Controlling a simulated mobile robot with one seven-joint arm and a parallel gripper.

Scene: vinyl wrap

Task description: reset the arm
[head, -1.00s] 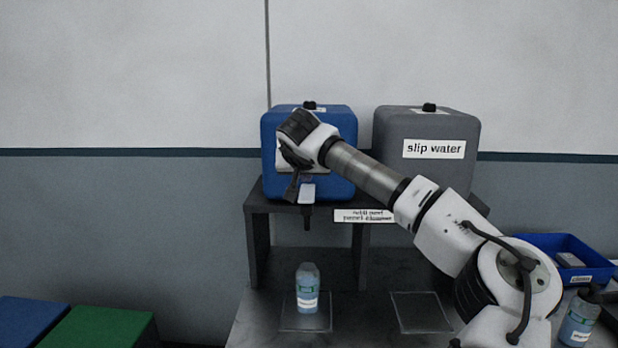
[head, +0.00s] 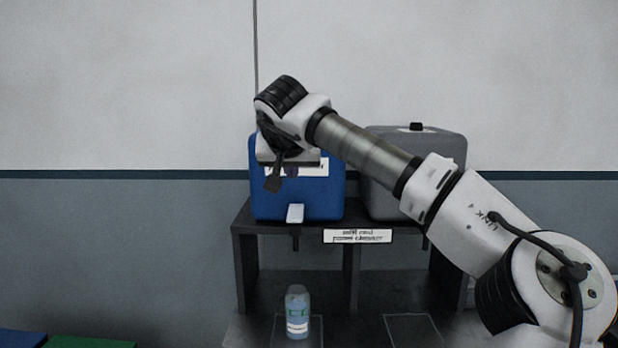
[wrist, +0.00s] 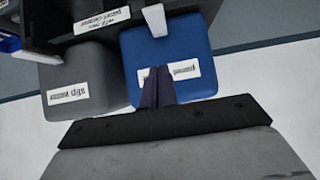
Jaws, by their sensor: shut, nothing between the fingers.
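My arm reaches in from the right in the head view. My gripper (head: 273,184) hangs in front of the blue tank (head: 320,200), covering part of its upper left side. In the wrist view, the dark fingertips (wrist: 158,72) are together and empty. They overlap the white label of the blue tank (wrist: 190,38), whose text is only partly readable. I cannot tell the gap between fingers and tank.
A grey tank (head: 388,206) stands right of the blue one, partly behind my arm; its "slip water" label shows in the wrist view (wrist: 68,94). Both are on a dark shelf (head: 250,258). A blue-liquid bottle (head: 297,316) stands below. The upper wall is clear.

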